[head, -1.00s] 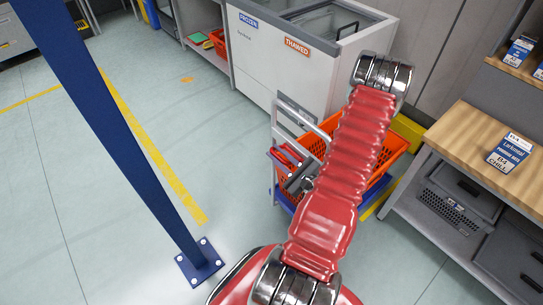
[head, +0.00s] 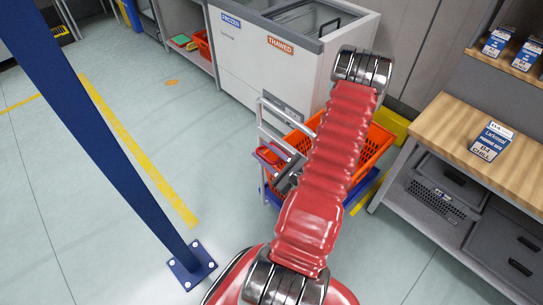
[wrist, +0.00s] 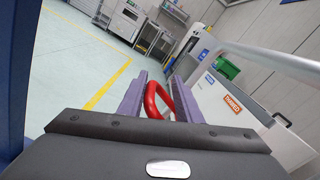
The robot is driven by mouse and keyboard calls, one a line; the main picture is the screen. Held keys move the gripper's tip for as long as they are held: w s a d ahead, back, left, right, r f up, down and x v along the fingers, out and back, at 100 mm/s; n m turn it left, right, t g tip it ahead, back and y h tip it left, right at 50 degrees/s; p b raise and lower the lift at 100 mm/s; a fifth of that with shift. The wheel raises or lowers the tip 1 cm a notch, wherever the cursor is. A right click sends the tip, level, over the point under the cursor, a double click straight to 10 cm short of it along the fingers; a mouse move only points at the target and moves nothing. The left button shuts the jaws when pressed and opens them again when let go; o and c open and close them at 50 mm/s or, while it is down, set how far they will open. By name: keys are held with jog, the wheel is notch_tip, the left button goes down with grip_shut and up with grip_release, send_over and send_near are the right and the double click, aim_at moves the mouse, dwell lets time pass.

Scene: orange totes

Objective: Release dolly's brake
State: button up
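The dolly (head: 269,192) is a low blue cart with a silver push handle (head: 262,122); an orange tote (head: 375,150) rides on it. A red part (head: 270,154), perhaps the brake, sits at its handle end. My gripper (wrist: 158,90) is at that end, beside the handle. In the wrist view its purple fingers stand apart, with a red loop (wrist: 152,100) between them. I cannot tell whether either finger touches the loop. The silver handle bar (wrist: 265,58) crosses the right of that view. My red arm hides part of the tote and dolly.
A white freezer chest (head: 270,65) stands behind the dolly. A wooden-topped bench (head: 450,125) with a box (head: 492,142) is to the right. A blue post (head: 105,150) is bolted to the floor at left. The floor between post and dolly is clear.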

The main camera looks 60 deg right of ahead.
jog(key=shift+s, duration=0.15)
jog(key=s+a, duration=0.2)
jog(key=s, duration=1.1)
jog(key=shift+s+a, duration=0.15)
jog(key=shift+a, duration=0.25)
jog(key=shift+f, duration=0.15)
dwell(0.4)
